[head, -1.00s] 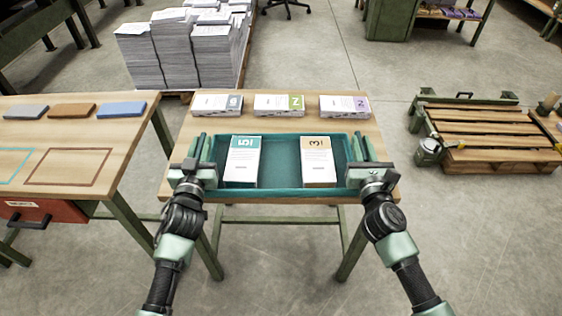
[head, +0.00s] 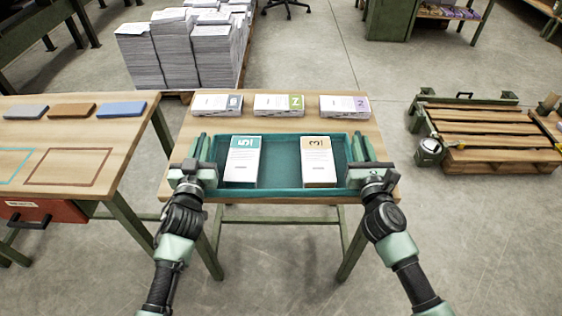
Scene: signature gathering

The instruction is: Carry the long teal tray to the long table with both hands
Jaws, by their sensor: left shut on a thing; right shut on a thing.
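The long teal tray (head: 281,178) is at the front part of a small wooden table (head: 292,122). It holds two paper stacks, one with a teal label (head: 242,160) at left and one with an orange label (head: 318,161) at right. My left gripper (head: 200,158) is shut on the tray's left end. My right gripper (head: 363,158) is shut on its right end. I cannot tell whether the tray touches the tabletop. Another longer table (head: 60,150) stands at the left, with a teal outline and a brown outline on its top.
Three labelled stacks, grey (head: 217,104), green (head: 279,104) and purple (head: 344,105), stand at the small table's back. The left table bears several coloured slabs (head: 73,111) and a red drawer (head: 40,212). Tall paper piles (head: 180,50) stand behind; a wooden pallet (head: 497,140) lies right.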

